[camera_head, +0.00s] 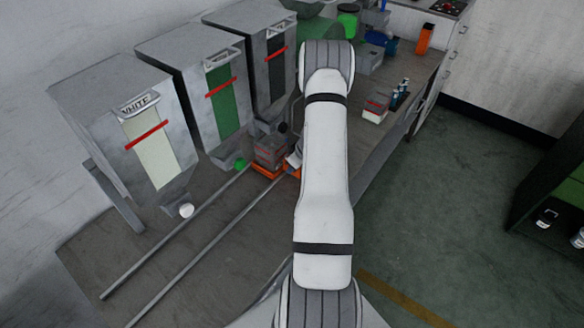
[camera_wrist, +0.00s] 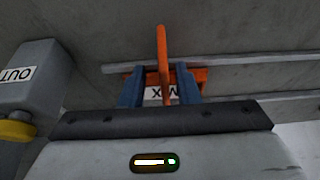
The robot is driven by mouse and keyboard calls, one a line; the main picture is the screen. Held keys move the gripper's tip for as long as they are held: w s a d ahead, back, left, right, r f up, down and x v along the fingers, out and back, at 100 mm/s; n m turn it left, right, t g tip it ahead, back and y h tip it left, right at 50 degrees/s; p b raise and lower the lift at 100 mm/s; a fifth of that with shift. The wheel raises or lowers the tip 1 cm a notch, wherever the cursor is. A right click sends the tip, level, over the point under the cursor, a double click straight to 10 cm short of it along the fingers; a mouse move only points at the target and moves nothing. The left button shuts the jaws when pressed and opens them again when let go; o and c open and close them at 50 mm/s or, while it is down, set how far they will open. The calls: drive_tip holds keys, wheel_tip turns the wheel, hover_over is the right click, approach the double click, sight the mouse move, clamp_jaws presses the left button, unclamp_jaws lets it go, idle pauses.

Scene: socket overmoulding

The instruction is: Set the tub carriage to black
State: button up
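The orange tub carriage (camera_head: 262,173) sits on the rails by the spout of the black hopper (camera_head: 276,68), with a grey tub on it. I cannot tell its exact alignment. In the wrist view, its upright orange handle (camera_wrist: 163,50) stands between the two blue fingers of my gripper (camera_wrist: 160,82). Gaps show on both sides of the handle, so the gripper looks open around it. A MIX label shows behind it. In the head view my arm hides most of the gripper. The green hopper (camera_head: 222,100) and the WHITE hopper (camera_head: 150,150) stand to the left.
Two rails (camera_head: 190,264) run along the bench towards the front left, clear below the white hopper. A green knob (camera_head: 240,163) and a white knob (camera_head: 186,210) sit at the hopper spouts. A small box (camera_head: 375,107) and bottles stand to the right.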

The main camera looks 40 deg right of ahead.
drive_tip(key=v, duration=0.7)
idle(0.5)
